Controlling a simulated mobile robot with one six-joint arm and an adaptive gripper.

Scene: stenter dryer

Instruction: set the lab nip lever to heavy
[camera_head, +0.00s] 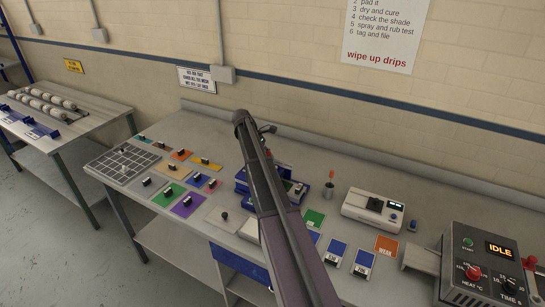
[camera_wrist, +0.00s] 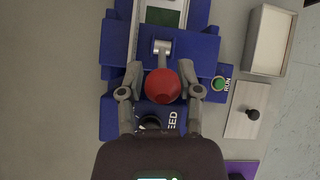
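The nip lever's red ball knob (camera_wrist: 162,86) is in the middle of the wrist view, with a metal bracket (camera_wrist: 162,47) just beyond it. My gripper (camera_wrist: 161,78) has one finger on each side of the knob. The fingers look spread, with a small gap at the left; contact at the right is unclear. The blue lab padder (camera_wrist: 112,47) lies under the knob, with a green RUN button (camera_wrist: 218,84) and a partly covered FEED label. In the head view my arm hides much of the padder (camera_head: 242,185), the lever and my gripper. No heavy marking is readable.
A pale tray (camera_wrist: 270,40) and a board with a black knob (camera_wrist: 243,110) lie right of the padder in the wrist view. The head view shows colour swatches (camera_head: 188,203) at left, a white instrument (camera_head: 372,211) and an IDLE control box (camera_head: 488,262) at right.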

